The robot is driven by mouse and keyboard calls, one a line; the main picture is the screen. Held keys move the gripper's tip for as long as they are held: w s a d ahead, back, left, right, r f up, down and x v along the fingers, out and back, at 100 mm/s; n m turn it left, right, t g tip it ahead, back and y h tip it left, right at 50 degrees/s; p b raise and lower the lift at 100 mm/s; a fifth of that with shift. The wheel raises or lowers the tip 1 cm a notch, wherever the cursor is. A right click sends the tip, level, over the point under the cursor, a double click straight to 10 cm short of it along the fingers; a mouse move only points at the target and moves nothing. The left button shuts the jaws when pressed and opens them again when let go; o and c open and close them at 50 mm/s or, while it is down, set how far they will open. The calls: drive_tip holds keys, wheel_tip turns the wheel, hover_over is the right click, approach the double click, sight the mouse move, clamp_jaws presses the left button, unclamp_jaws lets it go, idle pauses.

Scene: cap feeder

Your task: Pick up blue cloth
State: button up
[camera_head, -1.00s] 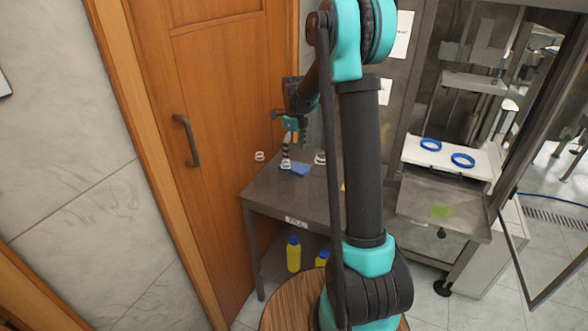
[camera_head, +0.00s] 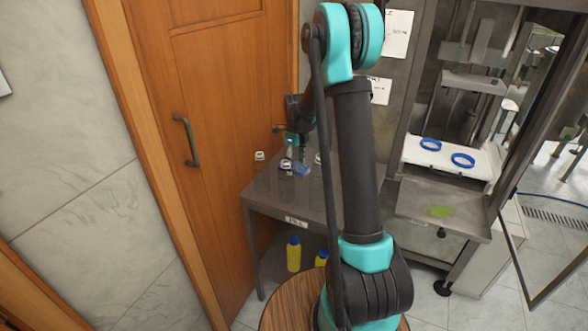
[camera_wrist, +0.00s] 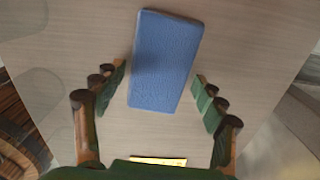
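The blue cloth (camera_head: 301,170) lies on the metal side table (camera_head: 262,188) by the wooden door. In the wrist view the cloth (camera_wrist: 165,60) is a flat blue rectangle on the table top, slightly tilted. My gripper (camera_wrist: 160,85) is open, with one finger on each side of the cloth's lower half and a gap to both of its long edges. In the head view my gripper (camera_head: 295,155) is low over the table at the cloth, small and partly hidden by my arm. I cannot tell its exact height above the table.
Small white caps (camera_head: 260,155) stand on the table near the cloth, one at its left (camera_head: 286,165). A yellow strip (camera_wrist: 158,161) shows below the gripper in the wrist view. Yellow bottles (camera_head: 294,254) stand underneath. A machine with blue rings (camera_head: 431,145) is at right.

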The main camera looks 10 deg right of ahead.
sight(296, 166)
drive_tip(key=c, duration=0.6)
drive_tip(key=shift+c, duration=0.2)
wheel_tip(296, 166, up, 20)
